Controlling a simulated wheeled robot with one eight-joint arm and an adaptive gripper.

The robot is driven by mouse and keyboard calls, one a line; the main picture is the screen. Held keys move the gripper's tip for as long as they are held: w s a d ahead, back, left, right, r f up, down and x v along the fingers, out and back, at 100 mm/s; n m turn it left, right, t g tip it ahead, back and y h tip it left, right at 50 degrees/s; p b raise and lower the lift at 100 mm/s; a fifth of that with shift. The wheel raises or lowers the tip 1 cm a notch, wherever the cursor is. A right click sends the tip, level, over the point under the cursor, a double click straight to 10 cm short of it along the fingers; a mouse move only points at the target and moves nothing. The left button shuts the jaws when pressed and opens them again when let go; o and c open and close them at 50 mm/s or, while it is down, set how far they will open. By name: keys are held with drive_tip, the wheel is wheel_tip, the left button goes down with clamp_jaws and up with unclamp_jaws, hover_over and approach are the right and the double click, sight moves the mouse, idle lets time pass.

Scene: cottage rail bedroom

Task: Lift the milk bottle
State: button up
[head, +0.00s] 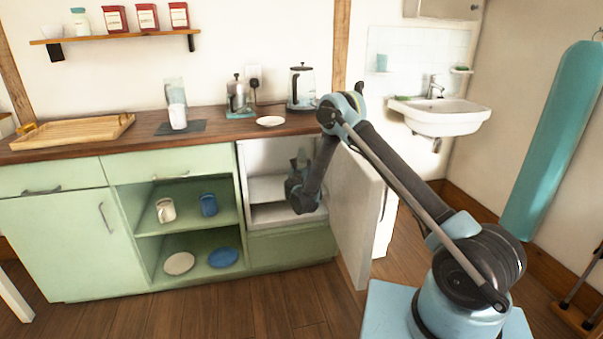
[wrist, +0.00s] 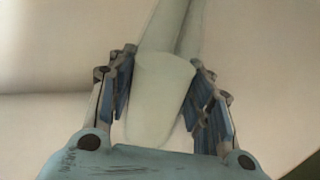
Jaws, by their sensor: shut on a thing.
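A pale, whitish bottle (wrist: 155,95), which I take for the milk bottle, is between the fingers of my gripper (wrist: 163,60) in the wrist view. The fingers are shut on it from both sides. In the head view my gripper (head: 298,192) reaches into an open white-lined compartment (head: 265,160) under the counter. There the bottle is mostly hidden by my gripper and arm. I cannot tell whether its base touches the shelf.
The compartment's white door (head: 356,215) stands open just right of my arm. The wooden counter (head: 215,128) is above, with a kettle (head: 301,88), a white plate (head: 270,121) and a tray (head: 75,132). Open green shelves (head: 190,232) with cups and plates are on the left.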

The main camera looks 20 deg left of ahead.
drive_tip(key=shift+r, duration=0.8)
drive_tip(key=s+a, duration=0.4)
drive_tip(key=s, duration=0.4)
drive_tip(key=s+a, duration=0.4)
drive_tip(key=s, duration=0.5)
drive_tip(key=shift+s, duration=0.25)
